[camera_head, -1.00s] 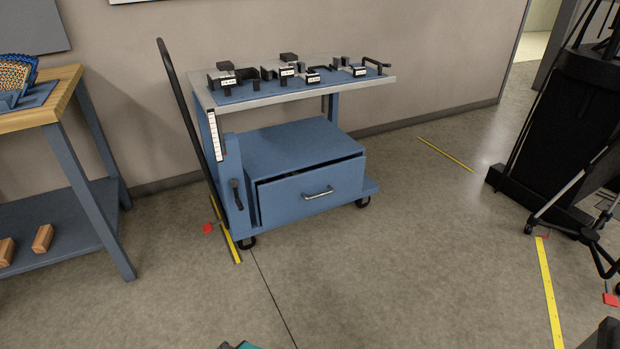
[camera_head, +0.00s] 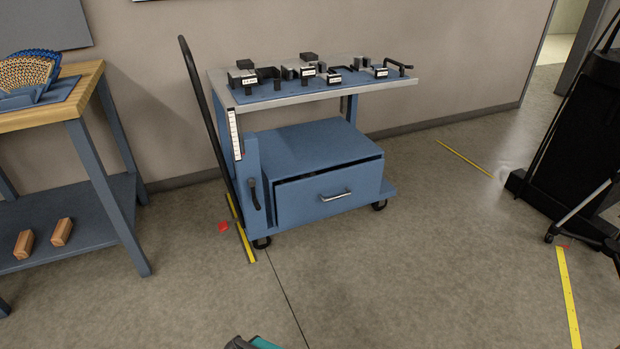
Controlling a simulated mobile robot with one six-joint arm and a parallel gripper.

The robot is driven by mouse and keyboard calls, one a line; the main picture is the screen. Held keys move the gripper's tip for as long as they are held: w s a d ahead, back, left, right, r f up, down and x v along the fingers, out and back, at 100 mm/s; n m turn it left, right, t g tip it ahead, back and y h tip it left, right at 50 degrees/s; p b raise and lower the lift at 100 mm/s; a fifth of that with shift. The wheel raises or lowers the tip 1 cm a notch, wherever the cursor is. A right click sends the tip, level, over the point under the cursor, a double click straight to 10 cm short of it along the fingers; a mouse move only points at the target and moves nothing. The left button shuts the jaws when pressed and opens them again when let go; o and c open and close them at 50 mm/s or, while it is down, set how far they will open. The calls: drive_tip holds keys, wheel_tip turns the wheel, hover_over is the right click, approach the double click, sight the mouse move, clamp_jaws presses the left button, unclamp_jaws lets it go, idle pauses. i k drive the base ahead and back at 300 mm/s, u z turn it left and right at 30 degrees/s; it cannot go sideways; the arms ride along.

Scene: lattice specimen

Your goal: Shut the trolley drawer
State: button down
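The blue trolley (camera_head: 318,146) stands against the wall with its grey top shelf and a black push handle at left. Its blue drawer (camera_head: 300,202) faces me, with a silver bar handle (camera_head: 336,195) at its front. The drawer stands slightly open: a dark gap shows along its top edge, behind the front panel. Nothing touches the drawer. A teal and dark piece (camera_head: 255,343) pokes in at the bottom edge, too little to identify.
A wooden-topped bench (camera_head: 60,104) with two wood blocks on its lower shelf stands left. A black stand (camera_head: 572,135) and tripod legs are at right. Yellow floor strips (camera_head: 568,300) and a red marker (camera_head: 223,226) lie about. The floor before the trolley is clear.

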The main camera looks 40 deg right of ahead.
sight(332, 189)
drive_tip(key=i, duration=0.9)
drive_tip(key=z, duration=0.05)
